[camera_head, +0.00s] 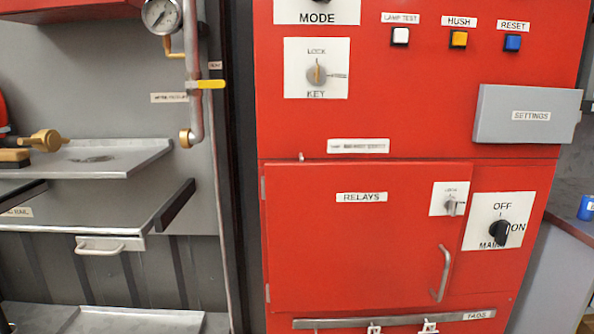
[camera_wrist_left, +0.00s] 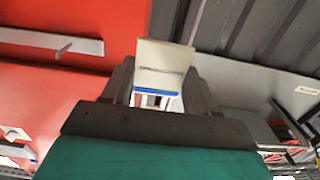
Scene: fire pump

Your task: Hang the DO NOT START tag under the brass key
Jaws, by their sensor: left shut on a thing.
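In the left wrist view my left gripper (camera_wrist_left: 158,97) is shut on a pale card-like tag (camera_wrist_left: 165,56) with a blue band at its lower part. Its wording cannot be read. The tag stands out beyond the fingertips, and the fingers hide part of it. In the head view the brass key (camera_head: 318,74) sits in the KEY switch plate (camera_head: 334,88), high on the red cabinet (camera_head: 300,130). Neither gripper shows in the head view.
A grey rail (camera_head: 345,323) labelled TAGS has white tags (camera_head: 429,328) at the bottom edge. A grey SETTINGS box (camera_head: 526,115) juts out at right. The RELAYS door (camera_head: 350,240) has a handle (camera_head: 443,272). A pipe with a yellow lever (camera_head: 207,84) stands left.

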